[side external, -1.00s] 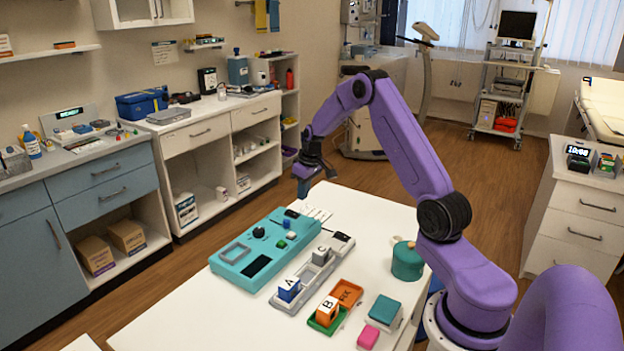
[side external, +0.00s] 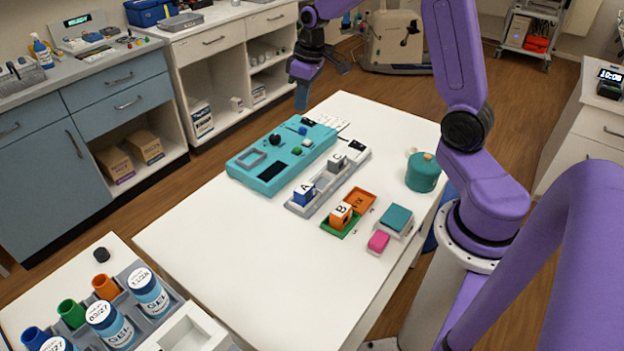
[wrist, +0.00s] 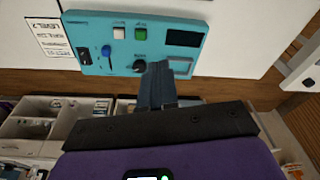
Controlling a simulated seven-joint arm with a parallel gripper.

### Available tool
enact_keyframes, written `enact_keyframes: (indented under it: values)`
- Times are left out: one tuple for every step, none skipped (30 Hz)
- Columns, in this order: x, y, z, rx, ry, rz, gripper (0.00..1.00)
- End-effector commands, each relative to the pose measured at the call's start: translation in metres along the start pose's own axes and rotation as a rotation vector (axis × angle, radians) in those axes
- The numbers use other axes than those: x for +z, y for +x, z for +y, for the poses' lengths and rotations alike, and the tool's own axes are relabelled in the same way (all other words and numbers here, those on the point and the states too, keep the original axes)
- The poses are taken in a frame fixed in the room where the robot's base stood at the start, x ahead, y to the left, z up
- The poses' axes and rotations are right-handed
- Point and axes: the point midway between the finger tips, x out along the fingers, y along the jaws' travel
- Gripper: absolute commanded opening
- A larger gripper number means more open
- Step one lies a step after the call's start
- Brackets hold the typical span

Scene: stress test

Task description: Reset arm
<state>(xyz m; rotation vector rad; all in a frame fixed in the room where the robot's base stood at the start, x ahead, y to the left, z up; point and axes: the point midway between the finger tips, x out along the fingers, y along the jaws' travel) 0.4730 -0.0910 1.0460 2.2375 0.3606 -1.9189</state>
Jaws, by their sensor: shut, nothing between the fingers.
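My gripper (side external: 303,92) hangs above the far left edge of the white table (side external: 240,265), pointing down, with nothing in it. In the wrist view its fingers (wrist: 158,75) are together and overlap the near edge of the teal panel (wrist: 205,62). The panel also shows on the table in the side view (side external: 248,178), with a black knob, a blue part and a green button on top. In the side view my gripper is apart from the panel, above and behind it.
A grey tray (side external: 340,181) holds a blue block A (side external: 304,195). Nearby are an orange block B (side external: 341,214), a pink block (side external: 378,241), a teal block (side external: 397,218) and a teal canister (side external: 423,174). A bottle rack (side external: 165,318) stands front left. The table's near left is clear.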

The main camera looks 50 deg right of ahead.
Motion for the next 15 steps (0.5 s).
enact_keyframes:
  values:
    - [0.004,-0.005,-0.026,-0.008,-0.051,-0.006,0.0]
    - [0.008,-0.008,-0.039,-0.012,-0.075,-0.01,0.0]
    - [0.013,-0.011,-0.057,-0.017,-0.109,-0.017,0.0]
    - [0.018,-0.014,-0.069,-0.021,-0.133,-0.022,0.0]
    - [0.023,-0.016,-0.081,-0.025,-0.157,-0.028,0.0]
    - [0.03,-0.019,-0.097,-0.03,-0.19,-0.034,0.0]
    - [0.036,-0.022,-0.108,-0.033,-0.214,-0.039,0.0]
    - [0.043,-0.024,-0.119,-0.036,-0.24,-0.043,0.0]
    - [0.052,-0.027,-0.133,-0.04,-0.272,-0.049,0.0]
    - [0.06,-0.029,-0.142,-0.042,-0.298,-0.054,0.0]
    - [0.068,-0.032,-0.151,-0.044,-0.322,-0.06,0.0]
    - [0.079,-0.035,-0.163,-0.046,-0.355,-0.066,0.0]
    - [0.087,-0.037,-0.171,-0.048,-0.38,-0.07,0.0]
    - [0.096,-0.038,-0.178,-0.05,-0.405,-0.075,0.0]
    - [0.108,-0.041,-0.188,-0.052,-0.438,-0.08,0.0]
